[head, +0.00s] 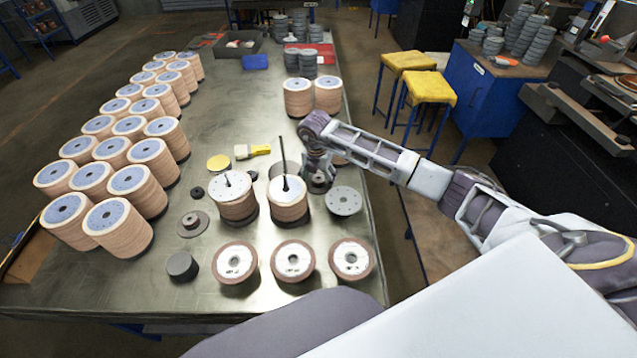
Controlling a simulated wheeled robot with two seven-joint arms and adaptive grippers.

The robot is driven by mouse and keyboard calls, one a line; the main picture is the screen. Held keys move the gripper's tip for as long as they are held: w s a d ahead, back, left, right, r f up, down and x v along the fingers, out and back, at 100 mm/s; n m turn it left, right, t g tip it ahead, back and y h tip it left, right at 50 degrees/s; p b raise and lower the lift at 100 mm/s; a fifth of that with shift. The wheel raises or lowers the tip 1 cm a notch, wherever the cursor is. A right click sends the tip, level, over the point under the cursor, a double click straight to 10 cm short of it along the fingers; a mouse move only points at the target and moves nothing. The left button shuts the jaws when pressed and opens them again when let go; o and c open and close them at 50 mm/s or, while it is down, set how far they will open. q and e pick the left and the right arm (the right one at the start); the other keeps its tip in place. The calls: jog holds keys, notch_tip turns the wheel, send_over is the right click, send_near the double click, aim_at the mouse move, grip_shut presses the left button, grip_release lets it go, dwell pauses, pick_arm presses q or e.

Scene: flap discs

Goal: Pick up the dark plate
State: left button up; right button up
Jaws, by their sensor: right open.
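A flat dark grey-brown plate (193,224) with a raised hub lies on the metal table at the left of the front group. A lighter grey round plate (343,201) with small holes lies near the table's right edge. My right gripper (318,184) points down, open, just left of this grey plate and close behind a disc stack (288,205) with a black spindle. It is well to the right of the dark plate. Whether its fingers touch anything is hard to tell. My left gripper is not in view.
A dark cylinder (182,266) and several labelled discs (293,261) lie in front. Tall disc stacks (128,228) fill the table's left side. A yellow brush (254,151) lies behind. The table's middle back is clear.

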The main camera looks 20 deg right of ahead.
jog(key=shift+c, duration=0.5)
jog(key=c, duration=1.3)
jog(key=shift+r, duration=0.1)
jog(key=shift+c, duration=0.2)
notch_tip(320, 180, up, 10)
jog(key=b, duration=0.1)
jog(key=shift+r, duration=0.1)
